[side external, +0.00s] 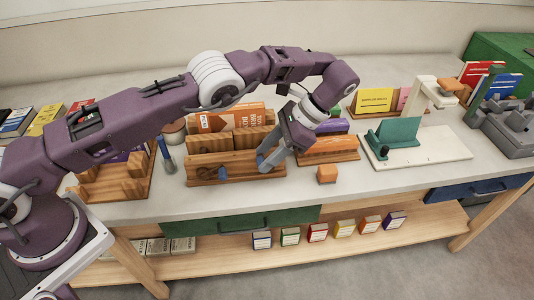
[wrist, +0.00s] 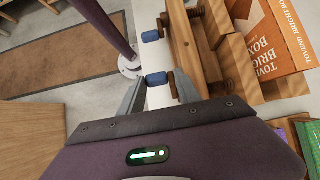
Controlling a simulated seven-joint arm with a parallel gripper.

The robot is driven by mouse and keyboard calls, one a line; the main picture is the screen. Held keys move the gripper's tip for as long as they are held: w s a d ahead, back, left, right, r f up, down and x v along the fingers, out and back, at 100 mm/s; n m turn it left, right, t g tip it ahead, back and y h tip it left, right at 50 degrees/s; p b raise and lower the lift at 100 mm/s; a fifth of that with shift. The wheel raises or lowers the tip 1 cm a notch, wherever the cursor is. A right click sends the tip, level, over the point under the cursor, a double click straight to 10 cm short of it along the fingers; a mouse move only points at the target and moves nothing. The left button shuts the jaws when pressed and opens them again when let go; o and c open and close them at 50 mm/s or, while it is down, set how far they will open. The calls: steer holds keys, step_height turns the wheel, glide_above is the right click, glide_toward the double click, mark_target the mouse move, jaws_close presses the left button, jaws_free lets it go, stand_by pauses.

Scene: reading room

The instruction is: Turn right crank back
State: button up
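A wooden book press (side external: 238,178) stands on the bench with orange and white books in it. Two cranks with blue handles are on its front. The left crank (side external: 222,172) shows in front of the press's left part; its blue handle also shows in the wrist view (wrist: 152,35). The right crank (side external: 260,159) is at my fingers, and its blue handle (wrist: 157,78) lies between them in the wrist view. My gripper (side external: 270,163) points down at the press's right front. Its fingers stand apart on either side of the right handle; firm contact is not visible.
A white board with a green stand (side external: 397,133) is farther right. A hammer-like tool (side external: 165,154) stands to the left. The bench's front edge is close below the press.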

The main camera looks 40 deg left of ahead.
steer(key=shift+o, duration=1.2)
steer(key=shift+s+d, duration=0.35)
steer(key=shift+s, duration=0.05)
steer(key=shift+w+a, duration=0.1)
steer(key=shift+w+a, duration=0.1)
